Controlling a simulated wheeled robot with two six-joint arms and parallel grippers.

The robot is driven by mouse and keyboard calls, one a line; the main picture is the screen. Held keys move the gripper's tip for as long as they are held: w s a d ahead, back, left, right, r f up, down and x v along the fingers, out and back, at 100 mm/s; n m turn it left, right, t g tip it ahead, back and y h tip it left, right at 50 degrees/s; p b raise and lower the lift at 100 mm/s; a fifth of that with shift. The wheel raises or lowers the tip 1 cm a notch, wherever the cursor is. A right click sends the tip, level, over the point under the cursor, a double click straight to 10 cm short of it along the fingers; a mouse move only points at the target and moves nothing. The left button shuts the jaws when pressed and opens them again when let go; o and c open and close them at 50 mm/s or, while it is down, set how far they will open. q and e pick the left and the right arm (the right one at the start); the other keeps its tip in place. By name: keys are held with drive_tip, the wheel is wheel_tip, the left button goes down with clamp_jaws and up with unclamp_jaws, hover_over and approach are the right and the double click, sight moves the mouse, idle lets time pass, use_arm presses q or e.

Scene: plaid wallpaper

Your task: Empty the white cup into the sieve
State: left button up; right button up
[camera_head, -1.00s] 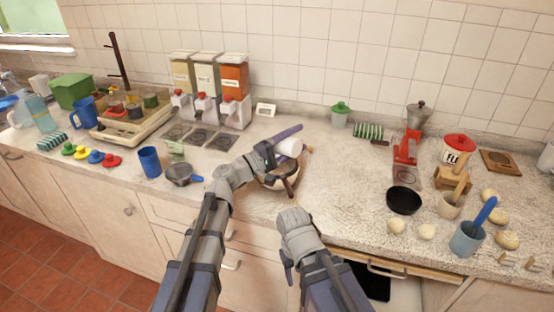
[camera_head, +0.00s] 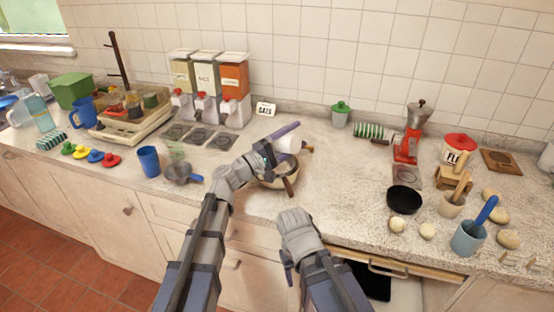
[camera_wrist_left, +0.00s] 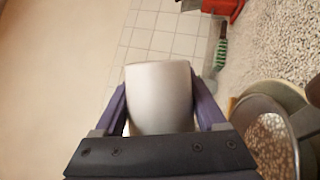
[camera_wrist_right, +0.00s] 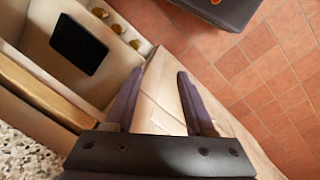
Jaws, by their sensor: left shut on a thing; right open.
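The white cup (camera_head: 288,143) is held by my left gripper (camera_head: 278,147), over the far part of a pale bowl on the counter. In the left wrist view the cup (camera_wrist_left: 160,98) sits between both fingers; its inside is hidden. The sieve rests in the bowl (camera_wrist_left: 283,92) and holds many small brown pieces (camera_wrist_left: 268,145). My right gripper (camera_wrist_right: 160,100) is open and empty, low in front of the counter.
Dispensers (camera_head: 210,90) stand behind. A black bowl (camera_head: 404,199), red grinder (camera_head: 407,146) and blue mug (camera_head: 467,238) are right. The counter between bowl and black bowl is clear.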

use_arm(q)
drive_tip(key=shift+w+a+r+n+t+b, duration=0.1)
drive_tip(key=shift+w+a+n+t+b, duration=0.2)
drive_tip(key=shift+n, duration=0.45)
drive_tip(key=shift+s+a+r+n+t+b, duration=0.15)
drive_tip(key=shift+n+t, duration=0.2)
drive_tip(key=shift+n, duration=0.35)
drive_tip(key=shift+w+a+r+n+t+b, duration=0.1)
drive_tip(key=shift+w+n+t+b, duration=0.2)
drive_tip(key=shift+n, duration=0.45)
